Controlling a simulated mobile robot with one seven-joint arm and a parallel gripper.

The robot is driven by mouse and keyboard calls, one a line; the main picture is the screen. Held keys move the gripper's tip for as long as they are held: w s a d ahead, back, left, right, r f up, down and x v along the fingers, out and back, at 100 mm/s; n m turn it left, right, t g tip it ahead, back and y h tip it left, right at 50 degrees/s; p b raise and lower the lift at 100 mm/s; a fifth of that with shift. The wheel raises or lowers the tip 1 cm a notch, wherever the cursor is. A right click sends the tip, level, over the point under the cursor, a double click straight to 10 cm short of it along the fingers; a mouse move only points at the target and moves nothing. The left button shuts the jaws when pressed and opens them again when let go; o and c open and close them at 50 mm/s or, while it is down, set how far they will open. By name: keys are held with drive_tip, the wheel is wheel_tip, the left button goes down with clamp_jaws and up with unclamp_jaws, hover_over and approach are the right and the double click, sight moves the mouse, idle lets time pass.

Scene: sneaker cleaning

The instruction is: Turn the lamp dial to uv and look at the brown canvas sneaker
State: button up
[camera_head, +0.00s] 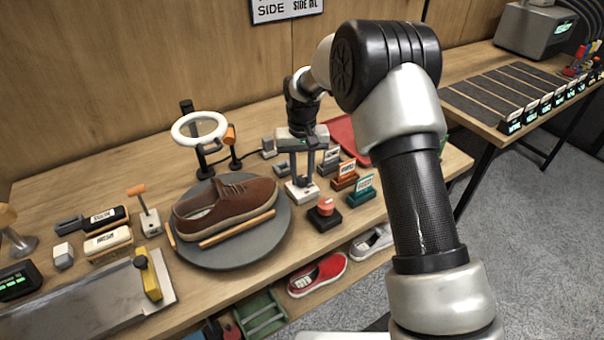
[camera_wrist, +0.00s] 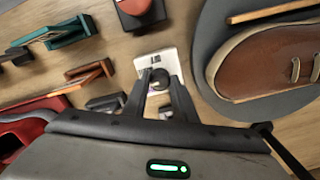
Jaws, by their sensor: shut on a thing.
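My gripper (camera_head: 300,178) points down over a small white box (camera_head: 302,192) right of the turntable. In the wrist view my gripper (camera_wrist: 160,84) is shut on a dark round knob (camera_wrist: 159,79) on that box (camera_wrist: 152,64), which appears to be the lamp dial. Its setting marks are too small to read. The white ring lamp (camera_head: 216,133) stands behind the sneaker, and no coloured glow shows on the shoe.
A red button on a black base (camera_head: 324,213) sits in front of the dial box. Labelled card holders (camera_head: 360,188) and a red tray (camera_head: 348,134) lie to the right. A wooden stick (camera_head: 238,229) lies along the turntable's front. Brushes (camera_head: 108,243) lie left.

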sight(302, 177)
drive_tip(key=n, duration=0.5)
drive_tip(key=shift+n, duration=0.3)
idle(0.4)
drive_tip(key=o, duration=1)
drive_tip(key=shift+o, duration=0.2)
wheel_tip(302, 177, up, 18)
drive_tip(key=p, duration=0.1)
drive_tip(key=shift+f, duration=0.25)
drive_tip(key=shift+r, duration=0.1)
